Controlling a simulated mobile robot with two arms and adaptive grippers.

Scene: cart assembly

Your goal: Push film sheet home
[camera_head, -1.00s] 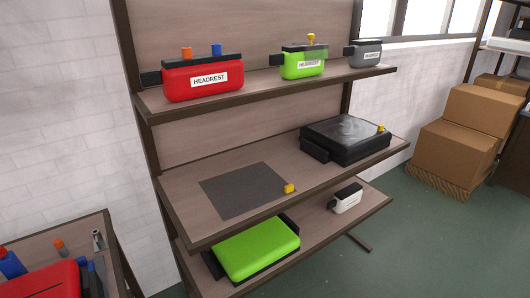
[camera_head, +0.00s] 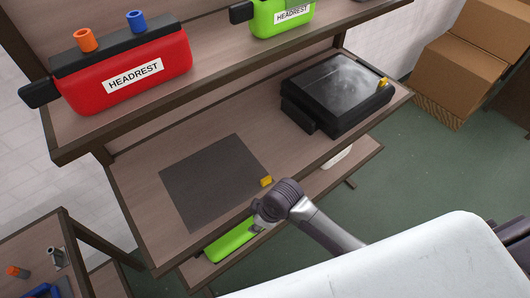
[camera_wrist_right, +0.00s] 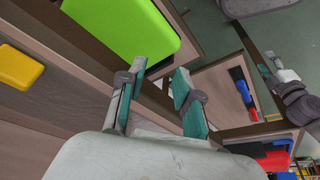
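A dark grey flat sheet (camera_head: 215,180) with a yellow tab (camera_head: 266,181) at its front right corner lies on the middle shelf (camera_head: 150,225). A black box (camera_head: 318,118) to its right has a glossy, clear-looking film (camera_head: 345,80) on top, with a yellow tab (camera_head: 383,83) at its right end. My right gripper (camera_head: 258,216) is in front of the shelf edge, close to the grey sheet's tab. In the right wrist view it (camera_wrist_right: 158,88) is open and empty, with a yellow tab (camera_wrist_right: 20,68) to its left. My left gripper (camera_wrist_right: 270,66) shows small there; its opening is unclear.
Red (camera_head: 125,75) and green (camera_head: 280,16) headrest packs stand on the upper shelf. A green pack (camera_head: 230,243) lies on the lower shelf, under the right gripper. A side table (camera_head: 45,245) with tools is at lower left; cardboard boxes (camera_head: 455,80) stand at right.

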